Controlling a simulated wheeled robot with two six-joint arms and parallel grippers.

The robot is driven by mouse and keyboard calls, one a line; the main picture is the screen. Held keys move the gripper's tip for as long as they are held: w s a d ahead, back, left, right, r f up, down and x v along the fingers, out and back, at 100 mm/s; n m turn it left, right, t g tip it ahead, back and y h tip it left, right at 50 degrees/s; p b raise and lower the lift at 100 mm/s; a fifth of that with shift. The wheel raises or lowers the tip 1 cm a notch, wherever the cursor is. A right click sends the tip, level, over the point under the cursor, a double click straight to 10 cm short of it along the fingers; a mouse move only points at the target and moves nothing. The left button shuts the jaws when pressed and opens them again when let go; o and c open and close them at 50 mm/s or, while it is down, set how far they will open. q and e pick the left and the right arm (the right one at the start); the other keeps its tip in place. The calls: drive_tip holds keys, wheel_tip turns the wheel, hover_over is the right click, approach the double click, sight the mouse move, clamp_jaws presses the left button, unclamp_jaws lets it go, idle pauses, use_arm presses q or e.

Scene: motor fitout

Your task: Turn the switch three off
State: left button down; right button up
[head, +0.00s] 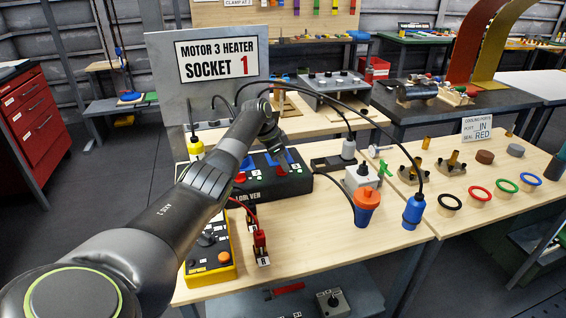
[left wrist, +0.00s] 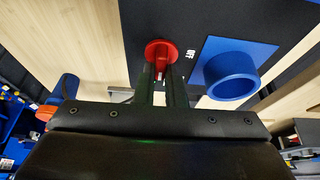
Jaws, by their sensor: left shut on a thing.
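A black control box (head: 262,188) with red and blue parts on its top stands on the wooden table, partly hidden by my left arm. My left gripper (head: 277,152) is low over the rear of this box. In the left wrist view, the left gripper (left wrist: 163,80) is shut on a red switch (left wrist: 159,48); the fingers hide part of it. An "OFF" label is printed on the black panel (left wrist: 160,15) to its right. I cannot read the switch's number or tell its setting. My right gripper is not in view.
A blue ring-shaped part (left wrist: 232,76) sits right of the red switch. A yellow control box (head: 212,258), a grey socket box (head: 362,178), an orange plug (head: 366,203) and a blue plug (head: 413,211) stand nearby. Black cables arch above the table. The front right tabletop is mostly clear.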

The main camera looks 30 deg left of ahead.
use_arm(q)
drive_tip(key=shift+r+n+p, duration=0.2)
drive_tip(key=shift+n+p, duration=0.1)
drive_tip(key=shift+p, duration=0.3)
drive_tip(key=n+y+p, duration=0.1)
drive_tip(key=n+p, duration=0.3)
drive_tip(key=p, duration=0.1)
drive_tip(key=n+t+y+p, duration=0.1)
drive_tip(key=n+y+p, duration=0.1)
drive_tip(key=n+p, duration=0.2)
drive_tip(key=shift+a+r+p, duration=0.1)
drive_tip(key=shift+p, duration=0.8)
drive_tip(key=n+y+p, duration=0.1)
drive_tip(key=n, duration=0.2)
drive_tip(key=shift+p, duration=0.35)
drive_tip(key=n, duration=0.1)
drive_tip(key=n+y, duration=0.1)
drive_tip(key=shift+f+n, duration=0.2)
drive_tip(key=shift+n, duration=0.1)
drive_tip(key=shift+a+n+g+y, duration=0.15)
drive_tip(key=shift+n+g+y, duration=0.5)
drive_tip(key=shift+n, duration=1.15)
drive_tip(key=c, duration=1.5)
unclamp_jaws()
